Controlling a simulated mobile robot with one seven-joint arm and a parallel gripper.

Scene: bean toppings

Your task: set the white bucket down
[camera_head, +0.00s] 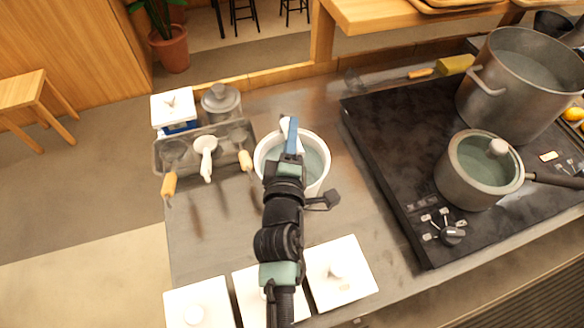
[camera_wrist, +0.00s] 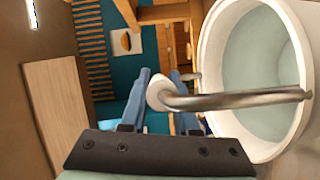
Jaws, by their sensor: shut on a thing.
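The white bucket (camera_head: 322,150) is in the middle of the head view, over the metal counter (camera_head: 225,240). Its inside looks pale grey-green. In the wrist view the bucket (camera_wrist: 212,55) fills the right side, tipped sideways in the picture. Its metal handle (camera_wrist: 240,101) ends in a white grip (camera_wrist: 160,94) between the fingers of my gripper (camera_wrist: 163,88), which is shut on it. My arm hides part of the bucket, and I cannot tell whether its base touches the counter.
A metal rack (camera_head: 170,155) with several strainers and ladles stands left of the bucket. A black stove (camera_head: 385,130) with a large pot (camera_head: 500,100) and a lidded saucepan (camera_head: 470,185) is at right. White lids (camera_head: 345,280) line the front. Bare counter lies front-left.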

